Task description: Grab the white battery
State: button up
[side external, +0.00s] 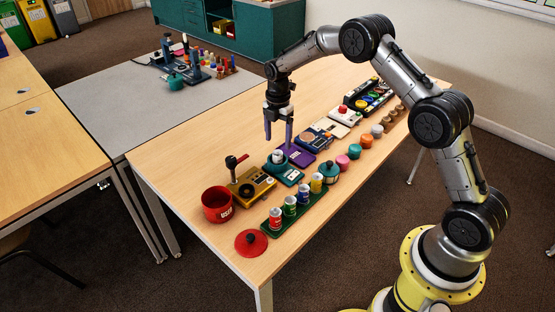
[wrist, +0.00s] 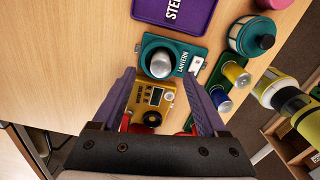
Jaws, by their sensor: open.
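My gripper (side external: 278,137) points down above the row of devices, open and empty. In the wrist view its two purple-grey fingers (wrist: 160,77) reach in from below, spread apart. A whitish-grey, round-ended cylinder (wrist: 158,63) sits in a teal ring on the teal tray marked LANTERN (wrist: 186,47); I cannot tell for certain that it is the white battery. It shows in the side view (side external: 277,156) just below the fingers, apart from them. In the wrist view it lies just beyond the fingertips, between their lines.
A yellow device with a lever (side external: 251,186), a red pot (side external: 217,204) and a purple tray (side external: 297,155) flank the lantern tray. A green rack (side external: 276,229) holds several coloured cans in front. A teal-and-grey pot (side external: 328,173) stands close right. The table's left part is clear.

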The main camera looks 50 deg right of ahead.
aim_at(277, 152)
jog(key=f, duration=0.5)
jog(key=shift+s+a+f, duration=0.1)
jog(key=shift+s+a, duration=0.05)
jog(key=shift+a, duration=0.1)
grip_shut()
